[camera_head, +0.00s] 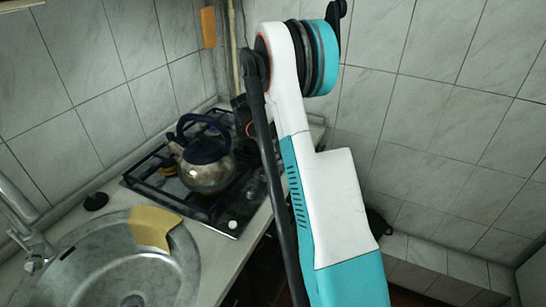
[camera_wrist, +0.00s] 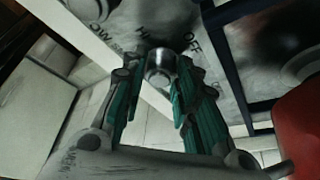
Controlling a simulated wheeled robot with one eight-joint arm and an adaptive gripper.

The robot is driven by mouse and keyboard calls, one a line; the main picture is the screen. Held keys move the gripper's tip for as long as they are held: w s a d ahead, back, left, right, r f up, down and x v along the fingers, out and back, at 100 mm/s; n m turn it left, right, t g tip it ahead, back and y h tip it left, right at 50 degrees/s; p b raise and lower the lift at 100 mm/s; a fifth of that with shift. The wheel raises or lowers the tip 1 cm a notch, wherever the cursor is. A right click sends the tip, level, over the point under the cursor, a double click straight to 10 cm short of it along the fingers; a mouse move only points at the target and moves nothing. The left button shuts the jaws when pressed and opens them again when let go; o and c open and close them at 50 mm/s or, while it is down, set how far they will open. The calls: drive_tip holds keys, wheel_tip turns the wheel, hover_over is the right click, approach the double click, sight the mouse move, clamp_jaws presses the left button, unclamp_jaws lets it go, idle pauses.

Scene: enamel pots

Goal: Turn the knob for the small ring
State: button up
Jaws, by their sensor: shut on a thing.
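In the wrist view a round metallic knob (camera_wrist: 158,72) sits on the grey stove panel (camera_wrist: 150,22), which has printed marks around it, "OFF" and "HI" among them. My gripper (camera_wrist: 163,64) has its two green-sided fingers closed in on either side of this knob, gripping it. In the head view the stove (camera_head: 210,211) stands on the counter, with a pale knob (camera_head: 233,224) at its front corner. My gripper is hidden behind my arm there. I cannot tell from these views which ring the held knob serves.
A steel kettle (camera_head: 207,172) with a dark handle stands on the stove. A sink (camera_head: 85,275) with a yellow cloth (camera_head: 152,228) on its rim is at the left. In the wrist view a red surface (camera_wrist: 300,115) is close on the right.

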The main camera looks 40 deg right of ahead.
drive_tip(key=o, duration=1)
drive_tip(key=shift+r, duration=0.1)
drive_tip(key=v, duration=1.1)
drive_tip(key=shift+a+r, duration=0.15)
drive_tip(key=shift+r, duration=0.25)
drive_tip(key=shift+w, duration=0.1)
